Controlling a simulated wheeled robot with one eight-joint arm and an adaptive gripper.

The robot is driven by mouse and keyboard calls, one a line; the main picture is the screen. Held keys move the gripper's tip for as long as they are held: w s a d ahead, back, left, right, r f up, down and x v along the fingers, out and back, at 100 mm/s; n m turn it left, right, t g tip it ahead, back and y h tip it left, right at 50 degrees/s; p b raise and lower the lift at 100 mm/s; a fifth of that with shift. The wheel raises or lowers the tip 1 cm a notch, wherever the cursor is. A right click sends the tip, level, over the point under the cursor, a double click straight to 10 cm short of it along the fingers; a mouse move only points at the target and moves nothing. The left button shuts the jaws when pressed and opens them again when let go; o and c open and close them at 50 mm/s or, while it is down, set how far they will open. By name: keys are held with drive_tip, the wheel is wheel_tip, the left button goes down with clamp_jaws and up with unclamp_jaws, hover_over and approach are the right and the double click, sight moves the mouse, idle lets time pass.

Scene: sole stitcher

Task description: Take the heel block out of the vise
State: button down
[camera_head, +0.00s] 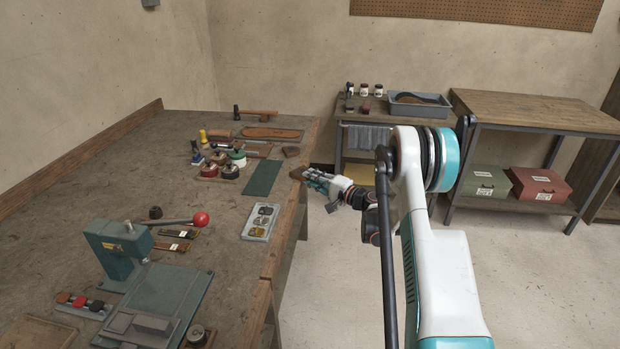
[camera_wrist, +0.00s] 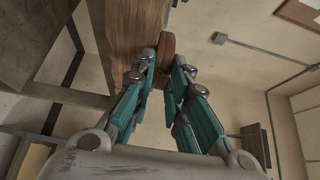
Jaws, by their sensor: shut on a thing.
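My gripper (camera_head: 311,177) is at the right edge of the workbench, near its far end. In the wrist view my gripper (camera_wrist: 164,64) has its two teal fingers on either side of a brown, rounded piece, which looks like the heel block (camera_wrist: 167,44). The fingers are shut on it. A wider wooden piece (camera_wrist: 135,30) stands directly left of the block. I cannot tell whether it is a vise jaw or the bench edge, or whether the block touches it. In the head view a small brown wooden part (camera_head: 298,172) shows at the fingertips.
The workbench (camera_head: 130,190) holds a green press (camera_head: 150,290) with a red-knobbed lever, a grey tray (camera_head: 261,222), a green mat (camera_head: 263,178) and a hammer (camera_head: 255,115). A side table with a grey bin (camera_head: 420,108) stands behind. Floor right of the bench is clear.

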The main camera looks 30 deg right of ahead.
wheel_tip(320, 180, up, 2)
drive_tip(key=shift+r+p, duration=0.2)
drive_tip(key=shift+p, duration=0.3)
drive_tip(key=s+d+r, duration=0.2)
drive_tip(key=s+d, duration=0.1)
drive_tip(key=s, duration=0.3)
drive_tip(key=s+d+r, duration=0.3)
drive_tip(key=s, duration=0.3)
drive_tip(key=shift+s+p, duration=0.3)
drive_tip(key=shift+s, duration=0.05)
